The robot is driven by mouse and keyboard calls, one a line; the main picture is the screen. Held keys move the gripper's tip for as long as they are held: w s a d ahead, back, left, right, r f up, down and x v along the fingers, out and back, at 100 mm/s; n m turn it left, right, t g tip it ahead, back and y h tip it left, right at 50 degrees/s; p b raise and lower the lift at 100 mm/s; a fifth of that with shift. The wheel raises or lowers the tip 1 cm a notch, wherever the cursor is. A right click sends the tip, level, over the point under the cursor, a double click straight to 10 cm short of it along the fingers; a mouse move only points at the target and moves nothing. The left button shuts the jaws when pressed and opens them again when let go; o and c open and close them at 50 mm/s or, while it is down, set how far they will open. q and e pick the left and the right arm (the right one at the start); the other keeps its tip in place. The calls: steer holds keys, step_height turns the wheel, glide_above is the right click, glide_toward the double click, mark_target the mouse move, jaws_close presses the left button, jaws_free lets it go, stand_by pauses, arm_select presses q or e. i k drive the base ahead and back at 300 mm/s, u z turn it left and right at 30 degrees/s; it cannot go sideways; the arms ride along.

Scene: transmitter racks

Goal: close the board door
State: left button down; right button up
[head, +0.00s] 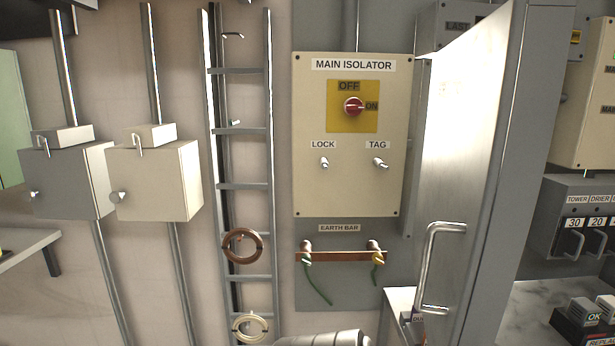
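The board door (462,170) stands open in the right half of the head view, swung out towards me and seen at a steep angle. Its pale, shiny face looks left and its grey edge (515,150) is towards me. A silver D-shaped handle (430,268) stands upright on the lower part of that face. Neither gripper shows in the head view. A grey rounded part at the bottom edge seems to be my arm. Nothing is seen touching the door or handle.
Left of the door is the main isolator panel (350,190), with a red knob (353,107) and an earth bar (340,256) below. A small ledge (398,297) is beside the handle. Right are a labelled switch unit (590,215) and a counter with small blocks (585,311).

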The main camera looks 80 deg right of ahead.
mark_target(496, 90)
steer(key=z, duration=0.3)
steer(key=i, duration=0.4)
steer(key=z, duration=3.35)
